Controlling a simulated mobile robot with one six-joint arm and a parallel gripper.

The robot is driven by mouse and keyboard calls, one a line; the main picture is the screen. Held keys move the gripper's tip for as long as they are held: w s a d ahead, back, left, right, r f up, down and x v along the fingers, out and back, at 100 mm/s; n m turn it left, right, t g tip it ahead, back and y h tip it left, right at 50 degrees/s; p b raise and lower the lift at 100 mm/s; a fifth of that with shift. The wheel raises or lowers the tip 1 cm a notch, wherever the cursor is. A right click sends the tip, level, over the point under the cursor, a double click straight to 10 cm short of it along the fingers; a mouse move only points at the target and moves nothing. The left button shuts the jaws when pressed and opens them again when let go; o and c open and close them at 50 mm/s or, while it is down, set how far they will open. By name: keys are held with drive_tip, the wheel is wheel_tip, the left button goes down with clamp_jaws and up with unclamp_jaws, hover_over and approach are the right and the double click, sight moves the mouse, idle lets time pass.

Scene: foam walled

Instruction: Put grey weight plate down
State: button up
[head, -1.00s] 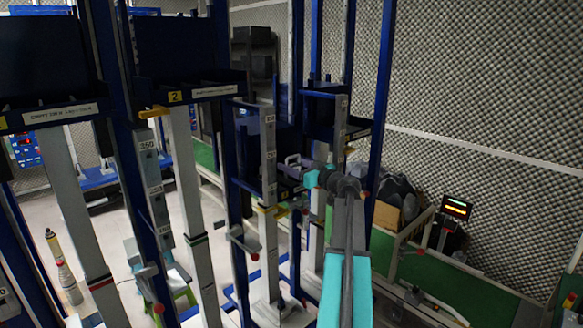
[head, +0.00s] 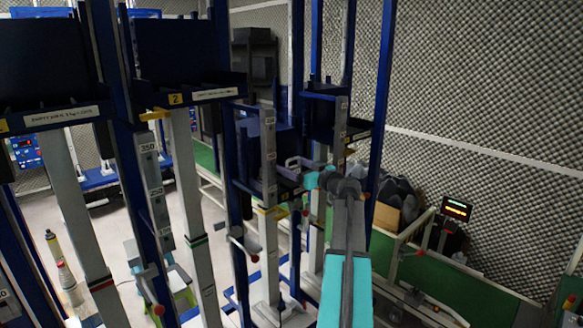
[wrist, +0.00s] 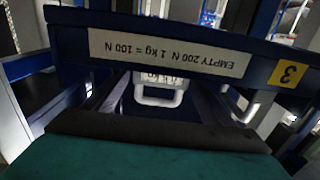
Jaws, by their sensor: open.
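My gripper (head: 294,167) is at the end of my arm in the middle of the head view, small and pale grey, against the blue stand with a white scale post. It is open. In the wrist view a blue tray edge (wrist: 180,28) is close ahead, with an upside-down label reading "EMPTY 200 N 1 kg = 100 N" and a yellow 3. A pale handle-shaped loop (wrist: 160,98) shows below this edge. I cannot pick out the grey weight plate for certain in either view; the tray's inside is hidden.
Blue stands with dark boxes and scale posts (head: 190,190) fill the left and middle. A yellow-marked 2 tray (head: 190,94) is left of my gripper. A lit red display (head: 456,208) and green-topped low bench (head: 450,265) are at right. Textured foam walls stand behind.

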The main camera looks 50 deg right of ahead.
drive_tip(key=shift+s, duration=0.3)
drive_tip(key=s+b, duration=0.4)
drive_tip(key=s, duration=0.7)
drive_tip(key=shift+s+a+b, duration=0.2)
drive_tip(key=shift+a+b, duration=0.2)
drive_tip(key=shift+a, duration=0.05)
